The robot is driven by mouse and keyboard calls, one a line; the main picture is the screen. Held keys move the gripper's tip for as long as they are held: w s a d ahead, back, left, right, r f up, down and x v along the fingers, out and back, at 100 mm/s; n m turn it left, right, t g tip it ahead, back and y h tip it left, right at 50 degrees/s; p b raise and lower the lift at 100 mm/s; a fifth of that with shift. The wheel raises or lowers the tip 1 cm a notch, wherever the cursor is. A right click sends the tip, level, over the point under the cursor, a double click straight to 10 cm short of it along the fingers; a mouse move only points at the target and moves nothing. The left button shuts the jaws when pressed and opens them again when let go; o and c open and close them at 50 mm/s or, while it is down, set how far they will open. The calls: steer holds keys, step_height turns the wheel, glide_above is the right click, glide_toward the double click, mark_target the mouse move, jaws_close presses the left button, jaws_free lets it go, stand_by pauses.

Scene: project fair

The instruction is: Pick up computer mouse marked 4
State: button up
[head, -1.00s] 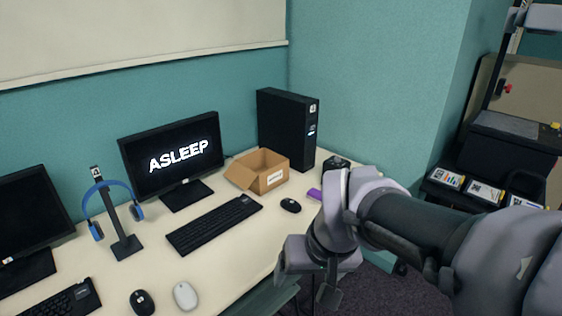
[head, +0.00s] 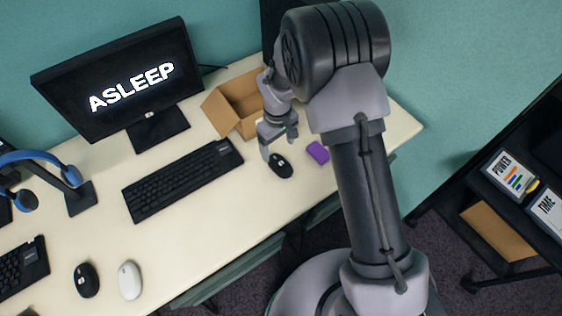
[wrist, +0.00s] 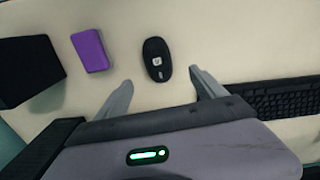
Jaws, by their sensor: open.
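A black computer mouse (head: 280,166) lies on the cream desk by the keyboard's right end. In the wrist view the black mouse (wrist: 158,62) has a small pale mark too small to read, and it lies just beyond the fingertips, roughly between them. My gripper (head: 279,147) is open and empty above the desk close to this mouse; its two spread fingers also show in the wrist view (wrist: 161,78). A second black mouse (head: 86,281), with a pale mark I cannot read, and a white mouse (head: 130,280) lie at the front left of the desk.
A purple block (head: 317,152) lies right of the near mouse. A black keyboard (head: 183,180) is to its left. An open cardboard box (head: 228,108) and a monitor reading ASLEEP (head: 120,88) stand behind. A headphone stand (head: 78,197) is further left.

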mark_target(280, 162)
step_height(280, 162, down, 5)
steer(key=shift+r+b, duration=0.15)
steer(key=shift+b, duration=0.4)
steer(key=f+b, duration=0.1)
steer(key=f, duration=0.2)
steer(key=f+b, duration=0.1)
steer(key=f, duration=0.1)
steer(key=shift+d+f+b, duration=0.1)
steer(key=shift+d+b, duration=0.15)
steer(key=shift+b, duration=0.1)
